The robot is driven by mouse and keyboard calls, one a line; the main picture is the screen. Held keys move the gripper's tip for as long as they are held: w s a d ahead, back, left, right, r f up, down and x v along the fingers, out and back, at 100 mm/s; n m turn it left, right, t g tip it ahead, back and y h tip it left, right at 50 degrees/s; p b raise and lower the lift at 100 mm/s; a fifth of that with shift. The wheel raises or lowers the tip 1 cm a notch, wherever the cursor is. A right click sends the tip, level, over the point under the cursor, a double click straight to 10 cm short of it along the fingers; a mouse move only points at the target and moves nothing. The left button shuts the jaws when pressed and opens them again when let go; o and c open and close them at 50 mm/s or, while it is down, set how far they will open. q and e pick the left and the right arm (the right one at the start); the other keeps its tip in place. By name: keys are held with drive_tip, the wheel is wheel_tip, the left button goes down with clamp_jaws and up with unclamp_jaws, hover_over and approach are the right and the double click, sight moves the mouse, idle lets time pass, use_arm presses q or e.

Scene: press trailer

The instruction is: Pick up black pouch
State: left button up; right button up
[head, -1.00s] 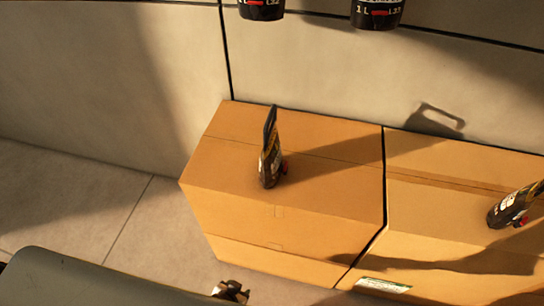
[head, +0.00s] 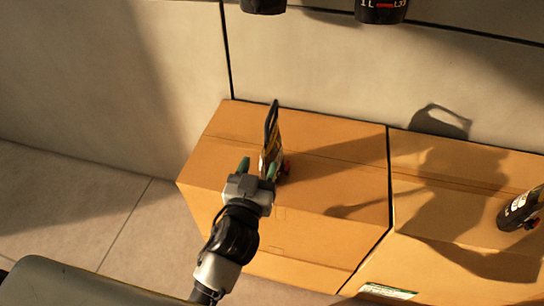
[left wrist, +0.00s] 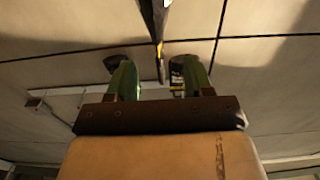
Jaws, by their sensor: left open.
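The black pouch (head: 276,140) stands upright on the left cardboard box, with a dark loop at its top and a red part low on its right side. My left gripper (head: 257,167) is open just in front of it, its green fingertips near the pouch's lower part, which the gripper partly hides. In the left wrist view a thin dark upright shape, seemingly the pouch edge-on (left wrist: 159,30), shows beyond and between the open fingers (left wrist: 157,78). I cannot tell whether the fingers touch it. My right gripper is not in view.
The left box (head: 340,195) adjoins a right box (head: 450,265), which bears another dark container (head: 518,210). Two dark containers (head: 381,10) show at the top edge, above the pale wall (head: 310,70). The floor (head: 70,205) at left is clear.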

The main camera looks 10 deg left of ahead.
sight(269, 143)
use_arm(q)
drive_tip(key=w, duration=0.4)
drive_tip(key=w+p, duration=0.1)
drive_tip(key=w, duration=0.3)
drive_tip(key=shift+d+f, duration=0.15)
drive_tip(key=shift+f, duration=0.05)
clamp_jaws()
idle(1.1)
drive_tip(key=shift+w+r, duration=0.1)
drive_tip(key=shift+r, duration=0.1)
